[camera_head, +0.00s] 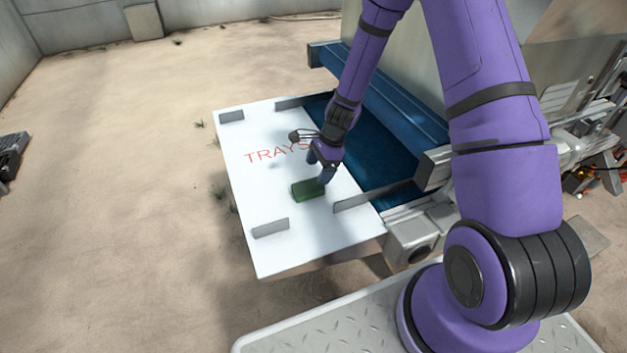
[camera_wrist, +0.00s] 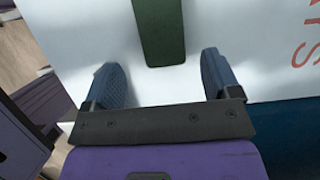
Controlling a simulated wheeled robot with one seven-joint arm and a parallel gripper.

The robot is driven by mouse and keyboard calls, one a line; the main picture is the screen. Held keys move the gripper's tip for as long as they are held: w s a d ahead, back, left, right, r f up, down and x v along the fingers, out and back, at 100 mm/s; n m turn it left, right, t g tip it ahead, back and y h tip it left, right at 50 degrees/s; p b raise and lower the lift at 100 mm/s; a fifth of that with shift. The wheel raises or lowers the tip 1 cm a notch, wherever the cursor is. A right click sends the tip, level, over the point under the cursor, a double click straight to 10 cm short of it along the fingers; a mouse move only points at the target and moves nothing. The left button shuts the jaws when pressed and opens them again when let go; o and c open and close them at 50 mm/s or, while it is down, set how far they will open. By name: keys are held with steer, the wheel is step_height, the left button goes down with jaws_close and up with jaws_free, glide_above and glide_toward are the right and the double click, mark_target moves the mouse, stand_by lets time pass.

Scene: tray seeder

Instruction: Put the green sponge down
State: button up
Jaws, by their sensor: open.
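The green sponge (camera_head: 308,190) lies on the white board (camera_head: 262,190) marked "TRAYS", right of the board's middle in depth and near its front half. In the wrist view the sponge (camera_wrist: 160,30) shows at the top, between the lines of the two fingers but beyond their tips. My gripper (camera_head: 321,170) is just above and beside the sponge in the head view. In the wrist view my gripper (camera_wrist: 163,80) is open, with bare white board between its blue fingers and nothing held. The far end of the sponge is cut off in the wrist view.
Small grey guides (camera_head: 270,228) stand on the board's edges, another at the back left (camera_head: 231,116). A blue conveyor belt (camera_head: 365,150) with a blue side rail (camera_head: 385,95) adjoins the board on the right. Bare board lies left of the sponge.

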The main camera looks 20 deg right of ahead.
steer(key=s+r+n+t+h, duration=0.1)
steer(key=s+r+n, duration=0.2)
steer(key=r, duration=0.7)
steer(key=s+d+r+n, duration=0.1)
steer(key=s+r+n, duration=0.2)
steer(key=r, duration=0.7)
steer(key=s+r+n+t+h, duration=0.1)
steer(key=s+r+n, duration=0.2)
steer(key=r, duration=0.6)
steer(key=s+d+r+n+t+h, duration=0.1)
steer(key=s+r+n, duration=0.3)
steer(key=s, duration=0.6)
steer(key=s+d+r+n+t+h, duration=0.1)
steer(key=s+r+n+t, duration=0.1)
steer(key=s+r+n, duration=0.3)
steer(key=s+r, duration=0.4)
steer(key=s, duration=0.1)
steer(key=shift+d, duration=0.3)
steer(key=shift+o, duration=0.6)
